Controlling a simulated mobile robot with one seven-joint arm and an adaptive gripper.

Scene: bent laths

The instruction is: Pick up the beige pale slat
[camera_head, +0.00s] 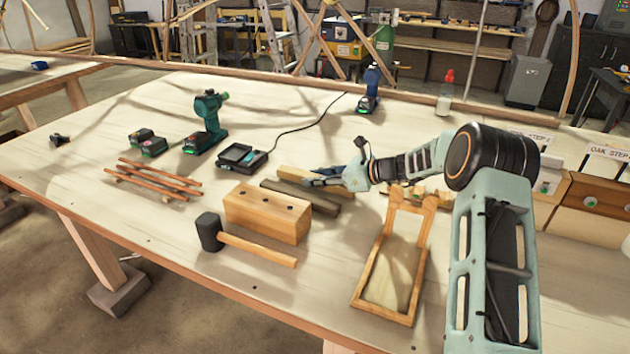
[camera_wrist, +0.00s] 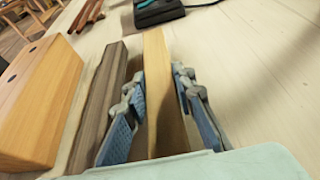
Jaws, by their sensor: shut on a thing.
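The beige pale slat (camera_head: 297,171) lies among the tools near the middle of the workbench. In the wrist view the slat (camera_wrist: 155,55) runs lengthwise between the two blue-padded fingers. Whether the slat is clear of the bench top, I cannot tell.
A dark slat (camera_head: 300,194) lies close beside, left of the beige one in the wrist view. A wooden block (camera_head: 266,212), mallet (camera_head: 210,231), charger (camera_head: 240,157) and wooden frame (camera_head: 360,288) stand around. The bench (camera_head: 330,120) is mostly clear behind the slats.

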